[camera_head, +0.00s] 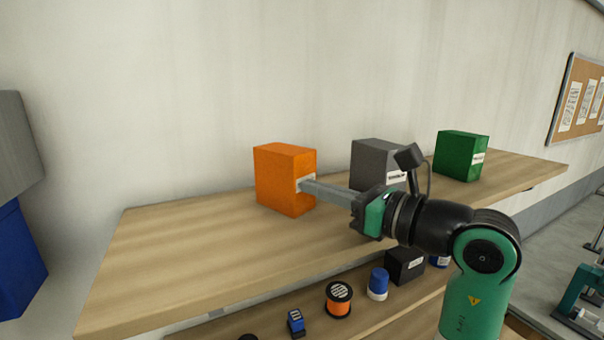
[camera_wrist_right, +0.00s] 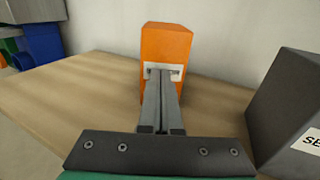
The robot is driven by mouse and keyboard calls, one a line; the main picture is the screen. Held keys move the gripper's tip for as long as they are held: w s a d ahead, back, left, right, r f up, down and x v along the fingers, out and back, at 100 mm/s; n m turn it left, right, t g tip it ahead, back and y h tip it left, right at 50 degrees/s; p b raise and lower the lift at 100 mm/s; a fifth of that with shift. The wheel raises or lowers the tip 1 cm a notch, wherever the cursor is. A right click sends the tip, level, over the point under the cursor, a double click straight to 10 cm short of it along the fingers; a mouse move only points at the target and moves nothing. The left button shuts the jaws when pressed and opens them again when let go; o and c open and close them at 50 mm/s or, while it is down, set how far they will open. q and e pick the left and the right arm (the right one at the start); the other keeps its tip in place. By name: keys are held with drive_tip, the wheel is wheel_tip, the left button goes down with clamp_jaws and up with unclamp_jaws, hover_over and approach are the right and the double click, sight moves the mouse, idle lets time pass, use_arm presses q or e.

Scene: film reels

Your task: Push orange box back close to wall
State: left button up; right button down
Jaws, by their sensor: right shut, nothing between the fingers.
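The orange box (camera_head: 284,180) stands upright on the wooden shelf (camera_head: 160,250), with the wall behind it. A white label is on its near side. My right gripper (camera_head: 306,184) is shut and empty, with its fingertips at the label, touching or almost touching it. In the right wrist view the orange box (camera_wrist_right: 166,45) is straight ahead of the shut fingers (camera_wrist_right: 163,85), which cover part of the label. The gap between the box and the wall cannot be judged exactly. My left gripper does not show.
A grey box (camera_head: 370,160) stands right of the orange box, close to my right gripper, and a green box (camera_head: 460,155) stands farther right. The shelf left of the orange box is clear. A lower shelf holds small items, including an orange-and-black reel (camera_head: 339,300).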

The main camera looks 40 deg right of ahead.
sight(303, 168)
drive_tip(key=shift+w+d+p, duration=0.25)
drive_tip(key=shift+w+p, duration=0.45)
drive_tip(key=shift+w, duration=0.5)
drive_tip(key=shift+w+d+p, duration=0.2)
drive_tip(key=shift+w+p, duration=0.45)
drive_tip(key=shift+w, duration=0.5)
drive_tip(key=s+r, duration=0.1)
drive_tip(key=s+r+p, duration=0.1)
drive_tip(key=s, duration=0.1)
drive_tip(key=s+a+r+p, duration=0.1)
drive_tip(key=shift+s, duration=0.5)
drive_tip(key=shift+a, duration=0.1)
